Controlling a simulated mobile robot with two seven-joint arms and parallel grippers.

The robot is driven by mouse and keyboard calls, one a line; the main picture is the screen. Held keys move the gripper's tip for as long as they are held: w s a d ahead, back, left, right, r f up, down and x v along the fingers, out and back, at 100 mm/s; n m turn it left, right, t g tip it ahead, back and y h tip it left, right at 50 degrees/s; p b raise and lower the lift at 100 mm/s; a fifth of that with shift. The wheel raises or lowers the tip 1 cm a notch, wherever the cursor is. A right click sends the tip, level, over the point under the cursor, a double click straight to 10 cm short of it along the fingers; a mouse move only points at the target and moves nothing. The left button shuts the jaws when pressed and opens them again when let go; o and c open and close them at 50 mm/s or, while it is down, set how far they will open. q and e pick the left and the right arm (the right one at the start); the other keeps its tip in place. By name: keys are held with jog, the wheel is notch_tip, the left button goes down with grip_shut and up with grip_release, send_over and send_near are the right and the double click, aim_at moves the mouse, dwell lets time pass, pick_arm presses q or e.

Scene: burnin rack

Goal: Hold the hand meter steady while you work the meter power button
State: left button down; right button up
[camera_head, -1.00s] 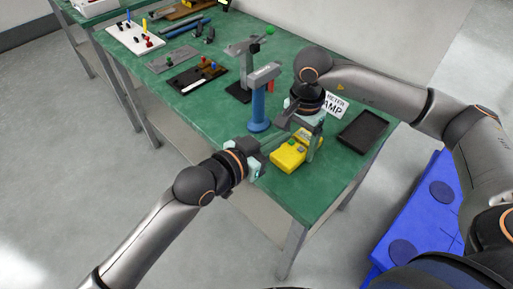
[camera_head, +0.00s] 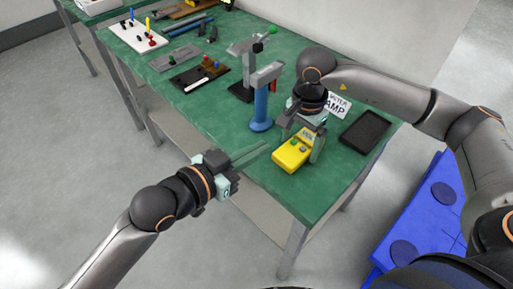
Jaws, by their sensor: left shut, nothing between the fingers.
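The yellow hand meter (camera_head: 289,157) lies near the front edge of the green bench, with a small display at its far end and a green button and a darker one on its face. My right gripper (camera_head: 303,131) reaches down over its far end, one finger on each side, and appears shut on it. The right hand partly hides the meter's far end.
A blue post with a grey head (camera_head: 262,105) stands left of the meter. A black tray (camera_head: 364,131) and a white sign (camera_head: 337,106) lie to its right. Boards with coloured knobs (camera_head: 199,76) sit farther left. The green bench top (camera_head: 215,118) is clear between.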

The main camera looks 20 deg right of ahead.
aim_at(299, 145)
jog(key=shift+o, duration=0.4)
jog(key=shift+r, duration=0.15)
notch_tip(299, 145, up, 12)
dwell(0.3)
